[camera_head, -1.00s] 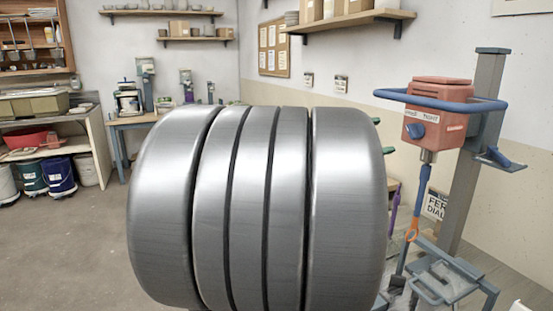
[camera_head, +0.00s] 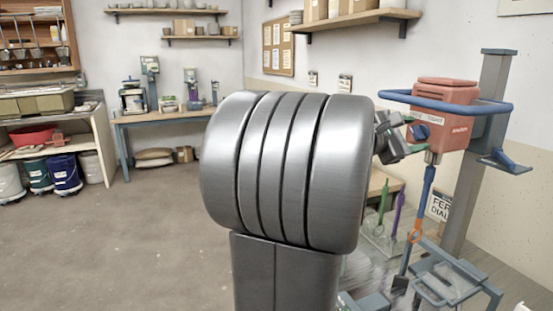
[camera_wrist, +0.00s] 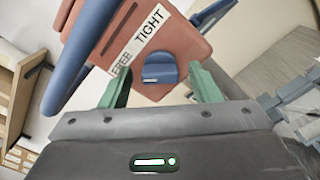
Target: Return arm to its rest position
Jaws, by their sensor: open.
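My arm's large grey ribbed link fills the middle of the head view. My gripper (camera_head: 408,132) shows at its right end, beside the red mixer head (camera_head: 446,118) on its grey post. In the wrist view my gripper (camera_wrist: 160,84) has its two green fingers apart and nothing held between them. The blue knob (camera_wrist: 160,72) on the mixer head (camera_wrist: 178,50) shows between the fingers. Whether a finger touches it cannot be told. A FREE/TIGHT label (camera_wrist: 137,42) lies above the knob. In the head view the knob (camera_head: 420,132) is close to the fingertips.
A blue guard ring (camera_head: 395,96) surrounds the mixer head. A blue shaft (camera_head: 421,208) hangs below it, over a blue-grey stand (camera_head: 450,280). Green and purple tools (camera_head: 385,195) stand behind my arm. A bench (camera_head: 165,118) and buckets (camera_head: 64,174) are at left. The floor at left is clear.

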